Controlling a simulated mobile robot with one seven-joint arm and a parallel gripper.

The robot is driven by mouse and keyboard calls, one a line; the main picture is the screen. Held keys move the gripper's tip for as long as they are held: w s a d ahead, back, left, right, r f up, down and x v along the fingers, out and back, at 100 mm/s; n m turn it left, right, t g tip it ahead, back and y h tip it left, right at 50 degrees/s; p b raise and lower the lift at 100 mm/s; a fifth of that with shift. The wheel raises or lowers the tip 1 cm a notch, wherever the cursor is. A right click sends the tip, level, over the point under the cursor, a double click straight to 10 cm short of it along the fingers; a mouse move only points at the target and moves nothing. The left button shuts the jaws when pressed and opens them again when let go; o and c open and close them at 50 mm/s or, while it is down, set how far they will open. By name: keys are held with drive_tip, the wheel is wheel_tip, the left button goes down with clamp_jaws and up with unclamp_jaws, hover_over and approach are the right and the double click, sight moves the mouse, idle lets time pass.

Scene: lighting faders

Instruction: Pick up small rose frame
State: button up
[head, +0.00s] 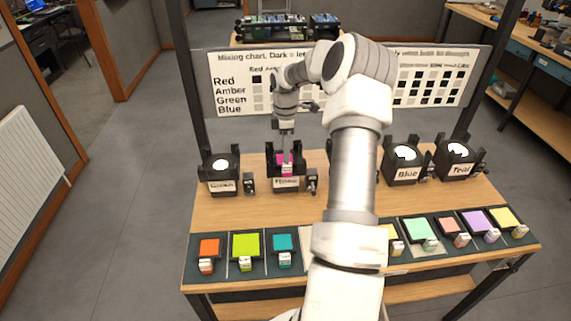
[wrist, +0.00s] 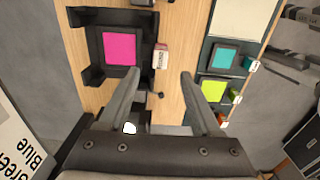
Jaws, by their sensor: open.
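The rose frame, a small magenta square (wrist: 120,48), sits in a black holder (wrist: 88,76) in the wrist view. A small white tag with a reddish side (wrist: 161,56) sticks out at its right edge. In the head view the magenta (head: 283,159) shows in the second holder from the left, partly hidden by my gripper (head: 285,145). In the wrist view my gripper (wrist: 160,75) is open and empty. Its two fingertips are either side of the line to the tag, just short of it and not visibly touching it.
Other black holders stand along the table, including one labelled Blue (head: 406,164) and one labelled Tear or similar (head: 457,160). Several coloured frames, such as the lime one (head: 245,245), lie in a front rack. A mixing chart (head: 228,80) stands behind. Bare wood (head: 230,212) lies between.

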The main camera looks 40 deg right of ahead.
sight(287, 166)
drive_tip(key=f, duration=0.7)
drive_tip(key=shift+s+d+f, duration=0.1)
drive_tip(key=shift+d, duration=0.1)
drive_tip(key=shift+c, duration=0.3)
clamp_jaws()
